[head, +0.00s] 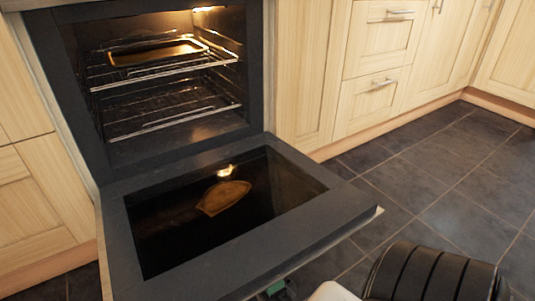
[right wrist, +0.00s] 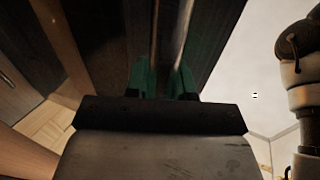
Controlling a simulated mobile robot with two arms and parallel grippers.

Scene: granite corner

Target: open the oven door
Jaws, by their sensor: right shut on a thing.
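The oven door (head: 345,206) is folded down and open, lying close to level in front of the cavity in the head view. Its dark glass reflects the lit inside. My right gripper (right wrist: 163,80) shows green fingers in the right wrist view, shut on the door handle (right wrist: 182,35), a pale metal bar. In the head view only a small green part of this gripper (head: 275,288) shows below the door's front edge; the door hides the rest. My left gripper is not in view.
The lit oven cavity (head: 165,142) holds two wire racks, with a baking tray (head: 158,53) on the upper one. Pale wood cabinets (head: 310,75) stand on both sides.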

